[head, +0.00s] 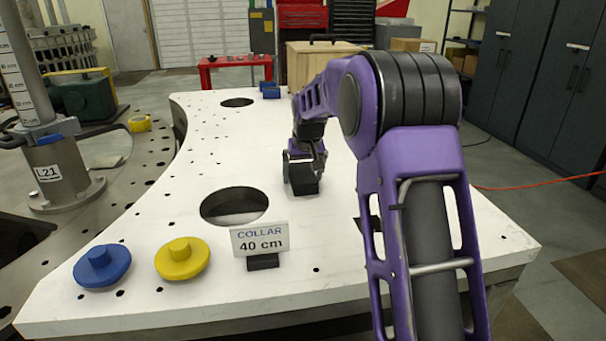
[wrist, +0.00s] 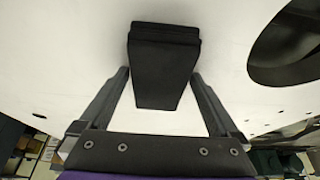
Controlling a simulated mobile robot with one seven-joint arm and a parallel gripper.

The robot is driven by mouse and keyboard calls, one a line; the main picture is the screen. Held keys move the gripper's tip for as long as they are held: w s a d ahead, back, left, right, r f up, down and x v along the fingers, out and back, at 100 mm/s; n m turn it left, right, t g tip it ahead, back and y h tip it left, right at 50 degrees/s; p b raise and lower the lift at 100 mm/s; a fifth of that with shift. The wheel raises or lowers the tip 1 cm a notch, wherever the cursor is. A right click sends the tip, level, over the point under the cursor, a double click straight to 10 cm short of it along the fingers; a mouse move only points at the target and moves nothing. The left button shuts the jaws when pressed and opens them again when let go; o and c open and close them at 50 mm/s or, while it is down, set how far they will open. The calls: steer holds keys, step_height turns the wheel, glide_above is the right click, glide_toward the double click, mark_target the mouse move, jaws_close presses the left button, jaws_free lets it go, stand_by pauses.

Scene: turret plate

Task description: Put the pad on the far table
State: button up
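The pad appears to be the black block (head: 303,183) on or just above the middle of the white plate. In the wrist view, this block (wrist: 163,68) lies between my two fingers. My gripper (head: 304,158) reaches down to it from above. In the wrist view, the tips of my gripper (wrist: 160,74) meet the block's left and right sides, with no clear gap. The head view does not show whether its underside touches the plate. The far table appears to be the small red table (head: 236,62) at the back, with small items on top.
The white plate (head: 330,270) has a large hole (head: 234,206) left of my gripper. A blue knob (head: 102,265), a yellow knob (head: 182,258) and a "COLLAR 40 cm" sign (head: 260,240) stand at the front. A wooden crate (head: 310,62) and blue blocks (head: 270,91) are at the back.

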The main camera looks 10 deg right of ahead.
steer(key=shift+r, duration=0.1)
steer(key=shift+r, duration=0.3)
steer(key=p+v, duration=0.1)
steer(key=v, duration=1)
steer(key=shift+s+r+p, duration=0.15)
steer(key=shift+r+p, duration=0.1)
steer(key=shift+p, duration=0.05)
